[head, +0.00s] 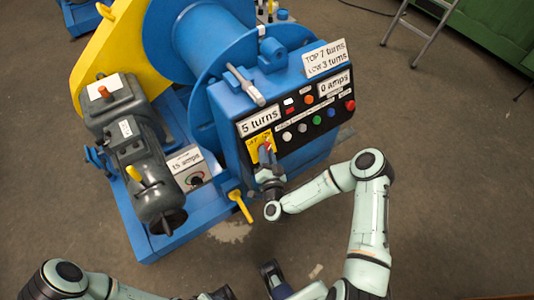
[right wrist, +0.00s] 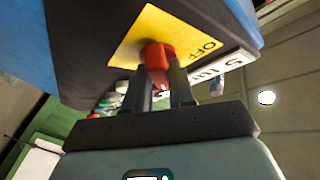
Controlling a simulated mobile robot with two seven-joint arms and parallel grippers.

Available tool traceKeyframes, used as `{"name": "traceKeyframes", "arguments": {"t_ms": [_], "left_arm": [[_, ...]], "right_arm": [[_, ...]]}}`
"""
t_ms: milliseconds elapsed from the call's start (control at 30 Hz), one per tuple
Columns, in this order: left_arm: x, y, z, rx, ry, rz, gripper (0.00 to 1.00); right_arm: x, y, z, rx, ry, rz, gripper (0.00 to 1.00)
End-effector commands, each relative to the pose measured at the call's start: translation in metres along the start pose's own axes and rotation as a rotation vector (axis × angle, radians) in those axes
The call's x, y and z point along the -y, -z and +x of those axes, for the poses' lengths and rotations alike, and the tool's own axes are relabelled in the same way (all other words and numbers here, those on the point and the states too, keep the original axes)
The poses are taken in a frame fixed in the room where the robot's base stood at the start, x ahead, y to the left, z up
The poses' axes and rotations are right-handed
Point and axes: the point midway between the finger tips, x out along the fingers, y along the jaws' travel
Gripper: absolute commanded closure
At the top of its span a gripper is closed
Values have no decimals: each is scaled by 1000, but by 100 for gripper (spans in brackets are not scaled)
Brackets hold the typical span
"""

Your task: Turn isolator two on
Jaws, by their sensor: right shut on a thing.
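A red rotary switch knob (right wrist: 156,58) sits on a yellow plate (right wrist: 150,32) marked OFF, at the left end of the black control panel. In the head view the yellow plate (head: 254,142) is partly hidden behind my right gripper (head: 266,157). In the right wrist view, my right gripper (right wrist: 161,85) has its two fingers on either side of the knob and is shut on it. I cannot read a number for this isolator. My left gripper (head: 218,293) shows only partly at the bottom edge of the head view, away from the machine.
The panel (head: 310,110) carries several coloured buttons and signs reading 5 turns and 0 amps. A lever (head: 245,86) rises above it. A small dial box (head: 190,170) marked 15 amps, a grey motor (head: 140,150) and a yellow handle (head: 241,206) stand left.

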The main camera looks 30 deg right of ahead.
Motion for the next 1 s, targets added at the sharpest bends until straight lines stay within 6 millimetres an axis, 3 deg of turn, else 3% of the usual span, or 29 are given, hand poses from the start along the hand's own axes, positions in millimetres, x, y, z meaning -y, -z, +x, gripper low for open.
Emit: {"name": "traceKeyframes", "arguments": {"t_ms": [400, 433, 500, 833, 1000], "left_arm": [[0, 0, 0, 0, 0, 0, 54], [0, 0, 0, 0, 0, 0, 54], [0, 0, 0, 0, 0, 0, 54], [0, 0, 0, -1, 0, 0, 54], [0, 0, 0, -1, 0, 0, 54]], "right_arm": [[0, 1, 0, -4, -3, 6, 100], [0, 1, 0, -4, -3, 6, 70], [0, 1, 0, -4, -3, 6, 55], [0, 0, -3, -1, -2, 5, 55], [1, -1, -26, 3, -1, 5, 55]]}}
